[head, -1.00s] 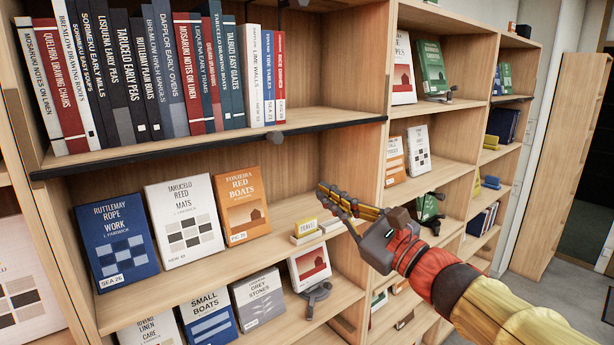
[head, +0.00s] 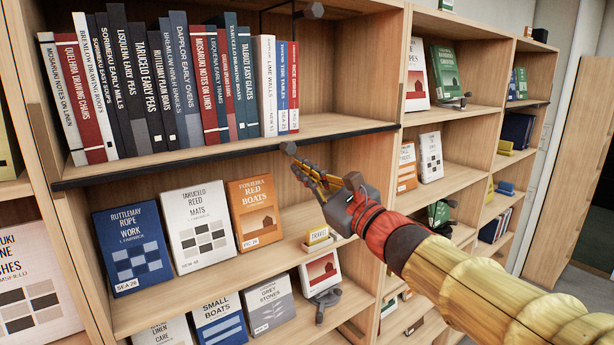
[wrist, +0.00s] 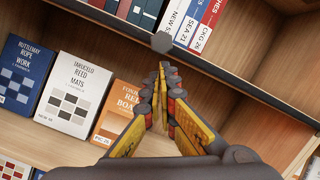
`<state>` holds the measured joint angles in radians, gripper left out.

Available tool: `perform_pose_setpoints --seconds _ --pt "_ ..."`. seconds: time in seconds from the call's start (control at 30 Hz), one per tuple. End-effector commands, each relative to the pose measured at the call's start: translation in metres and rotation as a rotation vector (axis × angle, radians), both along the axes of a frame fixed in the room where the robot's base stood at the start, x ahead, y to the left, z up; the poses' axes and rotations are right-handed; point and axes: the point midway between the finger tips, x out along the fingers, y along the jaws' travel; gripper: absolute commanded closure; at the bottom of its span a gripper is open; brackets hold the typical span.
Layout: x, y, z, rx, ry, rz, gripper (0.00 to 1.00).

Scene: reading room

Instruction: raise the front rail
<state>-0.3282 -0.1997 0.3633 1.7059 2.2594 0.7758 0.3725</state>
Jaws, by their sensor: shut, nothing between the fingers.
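The front rail (head: 210,153) is a thin dark bar along the front edge of the upper shelf, below the row of spines. A dark knob (head: 288,148) sits on it toward its right end; the knob also shows in the wrist view (wrist: 162,43). My gripper (head: 301,171) is shut and empty, just below and right of the knob in the head view. In the wrist view its fingertips (wrist: 164,68) point up at the knob, with a small gap seeming to lie between them. The rail (wrist: 118,28) crosses the wrist view diagonally.
A vertical divider (head: 388,150) stands close to my wrist.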

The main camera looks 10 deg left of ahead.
Motion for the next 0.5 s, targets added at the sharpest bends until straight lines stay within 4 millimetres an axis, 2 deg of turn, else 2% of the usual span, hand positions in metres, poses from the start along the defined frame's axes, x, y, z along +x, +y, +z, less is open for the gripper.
perform_pose_setpoints --seconds 0.3,0.37,0.5 --pt "0.0 0.0 0.004 0.001 -0.002 0.001 1.0" --pt "-0.001 0.0 0.013 0.002 -0.004 0.001 1.0" --pt "-0.001 0.0 0.049 0.003 -0.008 0.001 1.0"
